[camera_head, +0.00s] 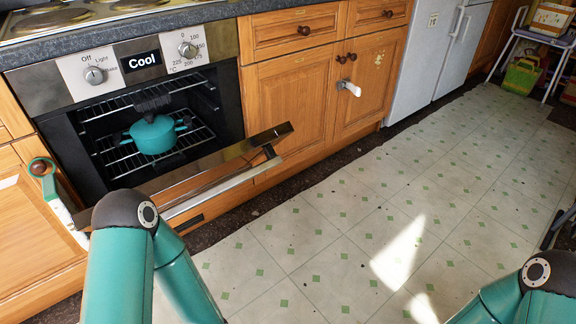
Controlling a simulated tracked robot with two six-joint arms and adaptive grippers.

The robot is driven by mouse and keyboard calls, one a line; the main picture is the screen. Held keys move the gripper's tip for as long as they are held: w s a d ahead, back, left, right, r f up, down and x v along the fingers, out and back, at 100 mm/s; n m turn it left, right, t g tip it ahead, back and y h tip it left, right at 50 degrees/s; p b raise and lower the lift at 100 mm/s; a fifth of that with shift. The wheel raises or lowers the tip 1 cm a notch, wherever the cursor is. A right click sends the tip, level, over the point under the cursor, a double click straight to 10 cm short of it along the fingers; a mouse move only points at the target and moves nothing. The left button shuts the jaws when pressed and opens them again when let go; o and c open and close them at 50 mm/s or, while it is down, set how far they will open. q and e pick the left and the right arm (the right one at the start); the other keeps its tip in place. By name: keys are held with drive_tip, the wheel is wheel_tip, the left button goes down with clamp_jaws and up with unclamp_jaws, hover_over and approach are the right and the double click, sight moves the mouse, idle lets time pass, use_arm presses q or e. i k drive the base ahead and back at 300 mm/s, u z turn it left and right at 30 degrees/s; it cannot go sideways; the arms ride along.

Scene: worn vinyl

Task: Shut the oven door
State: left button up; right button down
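The oven (55,85) stands at the left, built into wooden cabinets, with its display reading "Cool". Its door (205,174) hangs open, tilted out and down from the oven front, with a metal handle bar (225,186) along its outer side. A teal pot (153,136) with a dark top sits on a wire rack inside. My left arm rises at the lower left and covers part of the door's left end. My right arm shows at the lower right corner. Neither gripper is in view.
A teal-and-white item (48,185) hangs by a cabinet knob left of the oven. A white item (349,88) hangs on the right cabinet. A white fridge (430,50) and a small table (540,38) stand farther right. The vinyl floor (350,215) before the door is clear.

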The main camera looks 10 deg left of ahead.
sight(169, 188)
drive_tip(key=u, duration=0.85)
drive_tip(key=i, duration=0.1)
drive_tip(key=z, duration=1.9)
drive_tip(key=k, duration=0.35)
drive_tip(key=u, duration=0.55)
drive_tip(key=k, duration=0.15)
drive_tip(key=z, duration=0.9)
drive_tip(key=i, duration=0.1)
drive_tip(key=u, duration=2.45)
drive_tip(key=k, duration=0.15)
drive_tip(key=i, duration=0.55)
drive_tip(key=z, duration=0.2)
drive_tip(key=k, duration=0.55)
drive_tip(key=u, duration=0.15)
